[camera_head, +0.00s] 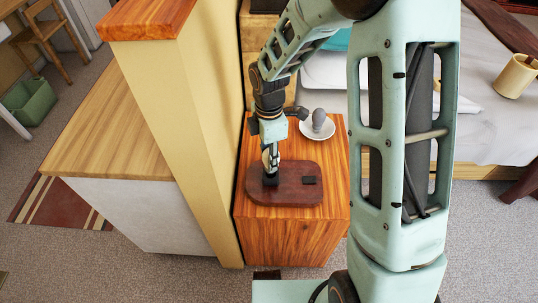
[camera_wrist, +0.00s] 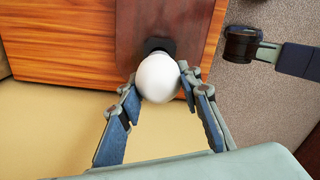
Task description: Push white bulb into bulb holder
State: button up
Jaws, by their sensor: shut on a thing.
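The white bulb (camera_wrist: 158,78) is between the two fingers of my gripper (camera_wrist: 157,86) in the wrist view, and both fingertips touch its sides. In the head view my gripper (camera_head: 270,160) points down over the left part of a dark reddish-brown wooden base (camera_head: 295,189). The black bulb holder (camera_head: 271,179) stands on that base, directly below the gripper. In the wrist view the black holder (camera_wrist: 158,45) shows just beyond the bulb and is partly hidden by it. I cannot tell whether the bulb's end is inside the holder.
The base stands on a striped wooden cabinet (camera_head: 285,228), with a small black block (camera_head: 309,180) on its right. A white saucer (camera_head: 317,129) with a grey object lies behind. A yellow partition (camera_head: 190,120) rises close on the left. A bed (camera_head: 490,120) stands at the right.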

jog(key=shift+s+f+b, duration=0.1)
jog(key=shift+f+b, duration=0.45)
jog(key=shift+f, duration=1.15)
dwell(2.9)
jog(key=o, duration=1.7)
jog(key=shift+r, duration=0.2)
jog(key=shift+r+p, duration=3.1)
jog(key=shift+r, duration=0.3)
